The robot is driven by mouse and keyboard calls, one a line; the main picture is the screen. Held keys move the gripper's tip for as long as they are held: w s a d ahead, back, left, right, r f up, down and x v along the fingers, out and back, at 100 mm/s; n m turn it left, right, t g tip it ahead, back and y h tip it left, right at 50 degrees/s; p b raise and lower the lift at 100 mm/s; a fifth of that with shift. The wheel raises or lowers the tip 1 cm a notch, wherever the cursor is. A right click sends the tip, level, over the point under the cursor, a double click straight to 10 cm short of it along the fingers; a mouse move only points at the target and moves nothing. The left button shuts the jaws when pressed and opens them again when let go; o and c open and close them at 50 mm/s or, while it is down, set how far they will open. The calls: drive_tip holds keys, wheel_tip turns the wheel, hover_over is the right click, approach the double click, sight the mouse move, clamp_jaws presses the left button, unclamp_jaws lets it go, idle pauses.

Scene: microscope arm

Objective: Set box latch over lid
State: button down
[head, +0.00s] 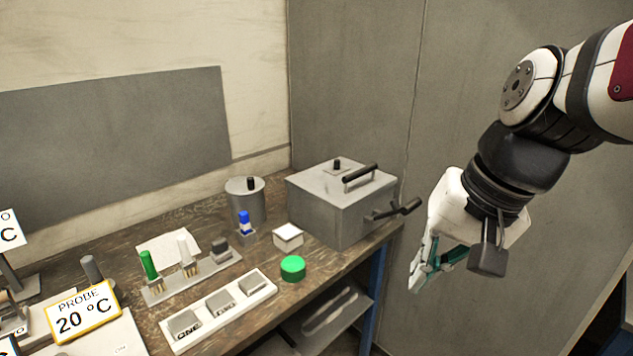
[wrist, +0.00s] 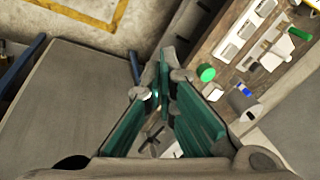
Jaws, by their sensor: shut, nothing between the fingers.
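The grey metal box (head: 340,215) stands at the right end of the bench in the head view. Its lid (head: 328,182) lies on top and carries a long black handle and a small black knob. A dark latch lever (head: 398,210) sticks out from the box's right side, clear of the lid top. My gripper (head: 418,280) is right of the box and lower than the lever, apart from both. Its green-lined fingers (wrist: 160,75) are shut and empty in the wrist view. A dark cross-shaped part shows between the finger bases there; I cannot tell what it is.
A green round cap (head: 292,268), a small white-topped box (head: 288,236) and a grey canister (head: 246,202) stand left of the box. A white tray (head: 262,289) lies at the bench front. Wall panels stand behind; open space lies right of the bench.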

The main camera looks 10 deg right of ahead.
drive_tip(key=w+d+f+m+y+b, duration=0.1)
drive_tip(key=w+d+f+m+y, duration=0.1)
drive_tip(key=w+d+f+m, duration=0.3)
drive_tip(key=w+f+m+t+y+b, duration=0.1)
drive_tip(key=w+f+m+y+b, duration=0.15)
drive_tip(key=w, duration=0.45)
drive_tip(key=w+d+f+m+y+b, duration=0.1)
drive_tip(key=w+d+f+m+y, duration=0.25)
drive_tip(key=w, duration=0.25)
drive_tip(key=w+d+f+m+t+b, duration=0.1)
drive_tip(key=w+d+f+m+t, duration=0.1)
drive_tip(key=d, duration=0.4)
drive_tip(key=w+d+f+m+t+b, duration=0.1)
drive_tip(key=w+d+f+m+t, duration=0.2)
drive_tip(key=d+f+m+t, duration=0.1)
drive_tip(key=w+d+f+m+t+b, duration=0.1)
drive_tip(key=w+d+f+m+t, duration=0.2)
drive_tip(key=d+m, duration=0.3)
drive_tip(key=d+f, duration=0.1)
drive_tip(key=d, duration=0.3)
drive_tip(key=shift+w+f+m+t, duration=0.25)
drive_tip(key=shift+m+t, duration=0.15)
drive_tip(key=r+p+x, duration=0.1)
drive_tip(key=r+x, duration=0.1)
drive_tip(key=x, duration=1.1)
drive_tip(key=shift+r+p, duration=0.25)
drive_tip(key=shift+p, duration=0.15)
